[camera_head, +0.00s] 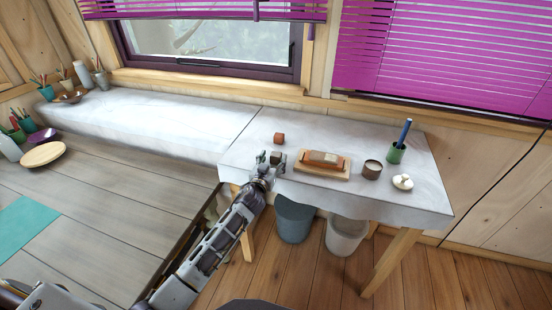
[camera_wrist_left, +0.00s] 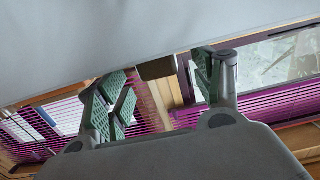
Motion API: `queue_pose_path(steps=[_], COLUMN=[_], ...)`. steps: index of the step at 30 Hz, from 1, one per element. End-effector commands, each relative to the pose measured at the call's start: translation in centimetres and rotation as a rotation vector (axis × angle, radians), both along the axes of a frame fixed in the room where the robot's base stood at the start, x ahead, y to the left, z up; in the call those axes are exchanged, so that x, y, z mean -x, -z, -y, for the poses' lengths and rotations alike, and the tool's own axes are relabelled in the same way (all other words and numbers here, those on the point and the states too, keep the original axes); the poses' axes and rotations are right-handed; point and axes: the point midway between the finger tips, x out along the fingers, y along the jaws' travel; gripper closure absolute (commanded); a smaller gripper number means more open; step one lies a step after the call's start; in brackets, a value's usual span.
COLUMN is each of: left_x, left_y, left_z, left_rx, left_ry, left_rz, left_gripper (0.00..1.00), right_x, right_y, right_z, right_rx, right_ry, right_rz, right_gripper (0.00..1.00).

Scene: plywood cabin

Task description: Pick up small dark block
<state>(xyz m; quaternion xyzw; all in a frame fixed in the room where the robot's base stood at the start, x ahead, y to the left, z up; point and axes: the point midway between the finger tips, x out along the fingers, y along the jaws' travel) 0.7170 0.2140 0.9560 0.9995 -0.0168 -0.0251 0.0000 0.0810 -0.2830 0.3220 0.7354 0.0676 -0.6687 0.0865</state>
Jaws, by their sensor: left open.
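The small dark block (camera_head: 279,138) is a reddish-brown cube on the white table (camera_head: 420,190), toward its left part. My left gripper (camera_head: 269,157) is over the table's front left part, just in front of the block and apart from it. In the left wrist view the block (camera_wrist_left: 157,68) shows dark against the table surface, in the gap between the fingers of the open left gripper (camera_wrist_left: 158,85). Nothing is held. My right gripper is not in view.
Right of the block, a wooden board (camera_head: 323,172) carries a reddish-brown item. A brown cup (camera_head: 372,170), a green cup (camera_head: 395,154) and a white dish (camera_head: 402,182) stand further right. Two bins (camera_head: 295,218) (camera_head: 345,235) are under the table. The bench (camera_head: 150,120) at left is mostly clear.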

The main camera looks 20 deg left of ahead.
Motion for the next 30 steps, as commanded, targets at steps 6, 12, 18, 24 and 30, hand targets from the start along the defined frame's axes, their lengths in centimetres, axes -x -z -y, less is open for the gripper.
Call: queue_pose_path(steps=[6,12,18,24,30], left_x=[-1.7,-2.3,-2.3,-2.3,-2.3], left_y=[0.1,0.1,0.2,0.1,0.1], left_z=[0.1,0.2,0.1,0.1,0.1], left_rx=[-0.001,-0.001,-0.001,-0.001,-0.001], left_ry=[0.001,0.001,0.001,0.001,0.001], left_rz=[0.001,0.0,0.0,0.0,0.0], left_gripper=[0.34,0.34,0.34,0.34,0.5], right_x=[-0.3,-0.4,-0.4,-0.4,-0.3], right_y=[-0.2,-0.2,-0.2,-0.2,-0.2], right_z=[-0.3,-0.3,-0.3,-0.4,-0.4], right_rx=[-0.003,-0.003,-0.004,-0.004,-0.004], right_ry=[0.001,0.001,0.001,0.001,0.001], right_rz=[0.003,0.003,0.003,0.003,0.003], right_gripper=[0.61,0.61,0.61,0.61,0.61])
